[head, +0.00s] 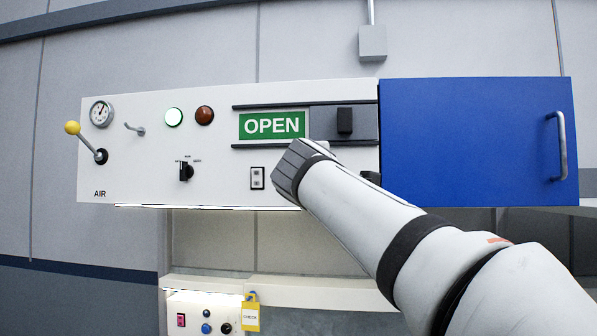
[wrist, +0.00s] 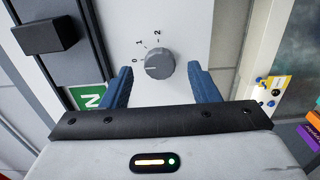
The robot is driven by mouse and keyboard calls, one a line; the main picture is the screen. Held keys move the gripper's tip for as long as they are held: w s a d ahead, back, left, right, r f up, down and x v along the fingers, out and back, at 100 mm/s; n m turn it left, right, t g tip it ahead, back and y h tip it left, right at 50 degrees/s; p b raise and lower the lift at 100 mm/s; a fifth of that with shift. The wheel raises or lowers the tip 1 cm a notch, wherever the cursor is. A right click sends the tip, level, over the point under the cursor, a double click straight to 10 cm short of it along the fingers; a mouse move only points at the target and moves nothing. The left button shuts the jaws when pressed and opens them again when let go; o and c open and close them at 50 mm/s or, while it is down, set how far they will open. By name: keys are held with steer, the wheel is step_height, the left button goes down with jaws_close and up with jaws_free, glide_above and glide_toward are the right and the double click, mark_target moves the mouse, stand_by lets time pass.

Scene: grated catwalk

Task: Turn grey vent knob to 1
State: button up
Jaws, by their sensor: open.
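The grey vent knob (wrist: 160,65) is a round dial on the white panel (wrist: 185,25), with marks 0, 1 and 2 beside it in the wrist view. A faint line on its face seems to point toward the 0 side, but it is too small to be sure. My gripper (wrist: 161,82) is open, its two blue fingers on either side of the knob's line and apart from it. The knob lies ahead, between the fingers. In the head view my gripper (head: 300,165) is in front of the panel's lower edge, and my arm seems to hide the knob.
The green OPEN sign (head: 272,125) and its dark sliding latch (head: 345,121) are just above my gripper. A blue door (head: 470,140) with a handle is at right. A yellow-tipped lever (head: 73,128), a black selector (head: 186,172) and a rocker switch (head: 257,178) are at left.

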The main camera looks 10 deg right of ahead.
steer(key=shift+p+x, duration=0.3)
steer(key=shift+x, duration=0.9)
steer(key=c, duration=1)
steer(key=shift+o, duration=0.2)
